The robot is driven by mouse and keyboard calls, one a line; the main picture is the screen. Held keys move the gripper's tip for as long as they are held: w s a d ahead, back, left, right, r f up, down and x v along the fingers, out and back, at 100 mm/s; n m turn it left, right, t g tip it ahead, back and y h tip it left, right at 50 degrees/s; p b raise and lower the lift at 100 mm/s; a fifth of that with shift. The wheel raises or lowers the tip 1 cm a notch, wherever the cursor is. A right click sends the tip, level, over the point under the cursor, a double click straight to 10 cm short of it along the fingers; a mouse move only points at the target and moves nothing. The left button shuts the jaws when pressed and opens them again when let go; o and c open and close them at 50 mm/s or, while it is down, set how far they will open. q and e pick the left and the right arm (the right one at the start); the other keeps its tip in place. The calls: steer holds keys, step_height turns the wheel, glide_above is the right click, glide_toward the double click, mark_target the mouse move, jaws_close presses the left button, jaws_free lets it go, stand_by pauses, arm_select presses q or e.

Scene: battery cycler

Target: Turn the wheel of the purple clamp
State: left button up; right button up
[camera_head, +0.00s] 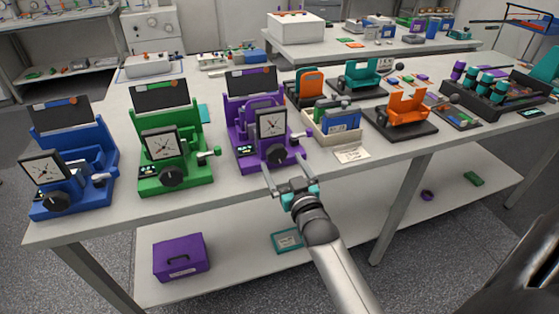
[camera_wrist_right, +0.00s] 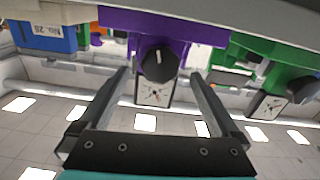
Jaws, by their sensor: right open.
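The purple clamp (camera_head: 241,137) stands on the table between the green clamp and an open bin, with a dial gauge (camera_head: 271,122) on its front. Its dark round wheel (camera_head: 275,153) sits low on the front, below the dial. My right gripper (camera_head: 285,163) is open and empty in front of the wheel at the table's front edge. In the right wrist view, which is upside down, the wheel (camera_wrist_right: 158,64) appears between the two spread fingers (camera_wrist_right: 160,76), with space on both sides. Whether the fingertips reach past the wheel's face is unclear. My left gripper is not in view.
A green clamp (camera_head: 165,148) and a blue clamp (camera_head: 72,165) stand to the left. A bin with blue contents (camera_head: 342,122) and a white card (camera_head: 352,154) are just right. Orange fixtures (camera_head: 402,107) stand farther right. A purple box (camera_head: 181,258) lies on the lower shelf.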

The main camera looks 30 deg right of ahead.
mark_target(278, 156)
steer(key=shift+x, duration=1.55)
steer(key=shift+c, duration=0.2)
steer(key=c, duration=1.3)
steer(key=shift+n, duration=0.5)
steer(key=o, duration=1.3)
steer(key=shift+a, duration=0.1)
steer(key=shift+o, duration=0.2)
steer(key=shift+s, duration=0.1)
